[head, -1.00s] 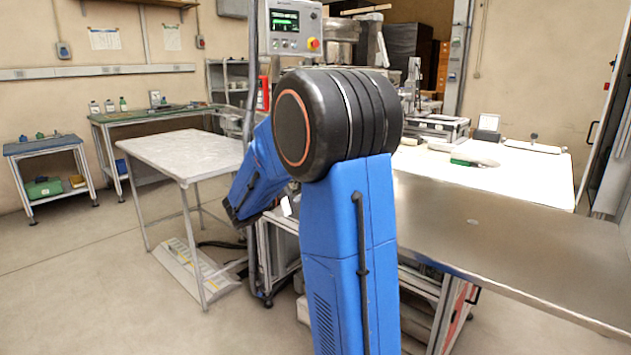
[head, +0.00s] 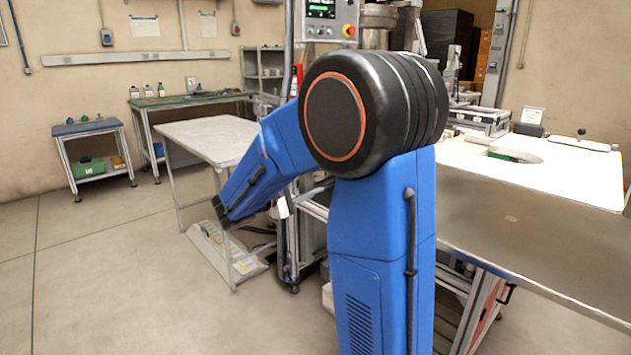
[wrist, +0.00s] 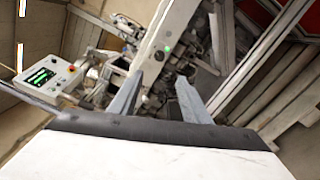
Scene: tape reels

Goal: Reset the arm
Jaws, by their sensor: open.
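My gripper (wrist: 159,80) shows in the wrist view as two grey fingers, spread apart with nothing between them. Behind the fingers are blurred machine frames and a long pale beam. In the head view my blue arm (head: 381,255) stands in front, with its large black joint at the top. The forearm slopes down to the left and ends in a dark part near the white-topped table.
The white-topped table (head: 208,141) stands to the left of my arm. A long counter (head: 575,185) with a metal front part runs along the right. A control panel (head: 325,18) hangs behind the arm, and it also shows in the wrist view (wrist: 45,78). The left floor is clear.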

